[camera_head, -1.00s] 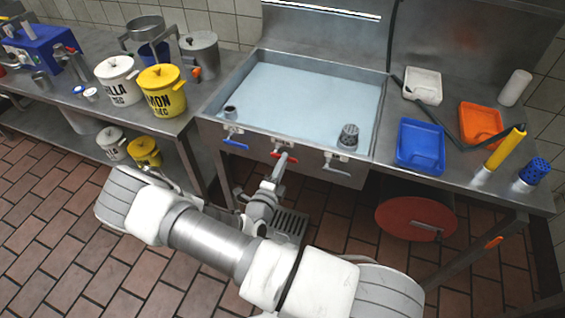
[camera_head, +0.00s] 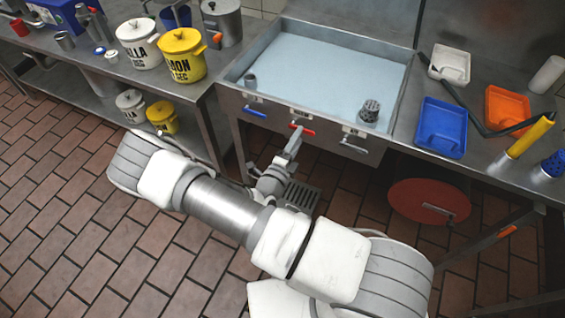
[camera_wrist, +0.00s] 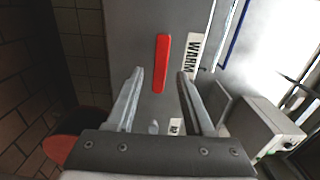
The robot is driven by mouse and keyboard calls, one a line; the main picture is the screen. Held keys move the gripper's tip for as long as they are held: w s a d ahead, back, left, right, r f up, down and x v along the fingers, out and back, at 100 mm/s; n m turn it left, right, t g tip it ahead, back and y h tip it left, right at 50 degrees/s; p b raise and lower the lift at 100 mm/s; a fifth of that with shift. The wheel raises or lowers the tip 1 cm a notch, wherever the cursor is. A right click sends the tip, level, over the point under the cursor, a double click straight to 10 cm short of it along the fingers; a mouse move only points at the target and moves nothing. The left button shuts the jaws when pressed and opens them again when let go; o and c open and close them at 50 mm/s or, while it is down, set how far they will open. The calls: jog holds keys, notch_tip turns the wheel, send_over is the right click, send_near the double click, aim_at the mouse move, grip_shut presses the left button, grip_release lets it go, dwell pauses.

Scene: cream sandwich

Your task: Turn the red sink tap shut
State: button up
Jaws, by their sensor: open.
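The red sink tap (camera_head: 303,129) is a short red lever on the front of the steel sink, between a blue-handled tap and a grey-handled one. My gripper (camera_head: 294,146) is just in front of it. In the wrist view the red tap (camera_wrist: 162,50) is a straight bar beside a label reading WARM. The open fingers of my gripper (camera_wrist: 160,74) point at it, one on each side of its lower end. I see no clear contact, and how deep the bar lies between the fingertips is hard to tell.
The blue tap (camera_head: 255,112) is left of the red one and the grey tap (camera_head: 354,147) is right. The sink (camera_head: 318,68) holds pale water. A round red lid-like disc (camera_head: 428,202) is below the counter at right. Free tiled floor lies in front.

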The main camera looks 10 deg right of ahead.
jog(key=v, duration=1.5)
jog(key=shift+s, duration=0.25)
jog(key=shift+a+r, duration=0.1)
jog(key=shift+a, duration=0.05)
jog(key=s+d+r+m+g+p, duration=0.15)
jog(key=d+r+m+g, duration=0.25)
jog(key=r+m+g, duration=0.65)
jog(key=s+d+r+m+g+b, duration=0.1)
jog(key=s+d+r+m+g, duration=0.45)
jog(key=m, duration=0.95)
jog(key=s+r+m+t+y+p, duration=0.1)
jog(key=r+m+t+y, duration=0.2)
jog(key=r+m, duration=0.7)
jog(key=s+a+r+m+t+y, duration=0.1)
jog(key=s+r+m+t+y, duration=0.1)
jog(key=r+m+t+y, duration=0.2)
jog(key=shift+s+a+r+m+y+p, duration=0.2)
jog(key=shift+r+m+y+p, duration=0.2)
jog(key=shift+r+m+y, duration=2.25)
jog(key=shift+r+m+h, duration=0.6)
jog(key=shift+m+h, duration=0.25)
jog(key=shift+m, duration=0.25)
